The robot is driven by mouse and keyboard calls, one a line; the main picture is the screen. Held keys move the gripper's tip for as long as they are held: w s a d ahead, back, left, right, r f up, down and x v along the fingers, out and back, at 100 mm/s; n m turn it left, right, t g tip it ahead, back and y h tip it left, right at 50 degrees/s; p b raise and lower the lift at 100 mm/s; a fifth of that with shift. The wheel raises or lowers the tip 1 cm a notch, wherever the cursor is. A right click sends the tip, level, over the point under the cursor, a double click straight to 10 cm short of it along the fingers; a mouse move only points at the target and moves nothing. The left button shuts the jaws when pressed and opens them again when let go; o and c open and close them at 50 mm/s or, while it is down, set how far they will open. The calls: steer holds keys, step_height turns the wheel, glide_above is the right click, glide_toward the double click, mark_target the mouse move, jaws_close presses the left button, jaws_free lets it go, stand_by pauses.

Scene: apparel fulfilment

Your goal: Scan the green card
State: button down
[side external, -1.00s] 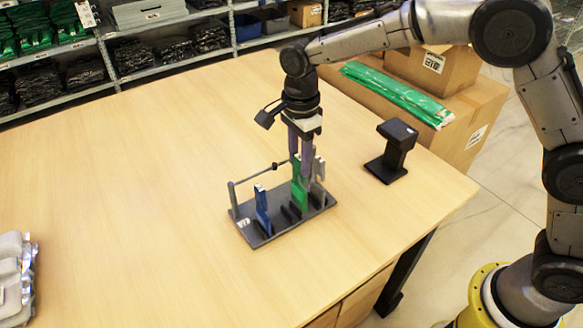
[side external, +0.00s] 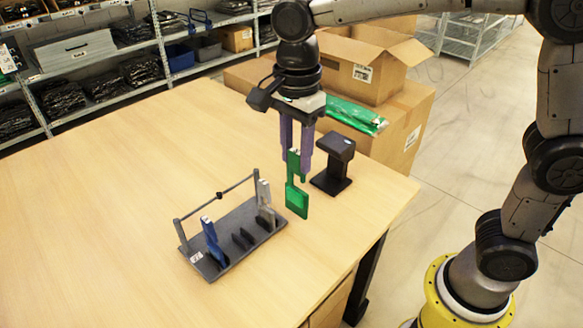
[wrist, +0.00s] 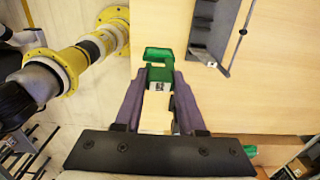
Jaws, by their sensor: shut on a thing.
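The green card (side external: 296,196) hangs upright from my gripper (side external: 299,160), whose purple fingers are shut on its upper end. The card is in the air between the rack and the scanner. In the wrist view the green card (wrist: 158,54) extends past the fingertips of my gripper (wrist: 158,76), with a white and dark label near the grip. The black scanner (side external: 334,165) stands on the table just right of the card in the side view. The dark card rack (side external: 232,240) is at the left, holding a blue card (side external: 214,243) and a grey card (side external: 264,202); its middle slots are empty.
The rack has a raised bar (side external: 220,193) along its back. Cardboard boxes (side external: 385,130) with a green packet (side external: 352,114) stand beyond the table's far right edge. Shelves line the back. The table (side external: 110,190) is clear at left.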

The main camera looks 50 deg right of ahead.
steer(key=w+d, duration=0.8)
steer(key=w, duration=0.4)
steer(key=d+f, duration=0.2)
steer(key=f, duration=0.5)
steer(key=d+f, duration=0.3)
steer(key=f, duration=0.4)
steer(key=shift+d+f, duration=0.15)
steer(key=shift+d, duration=0.1)
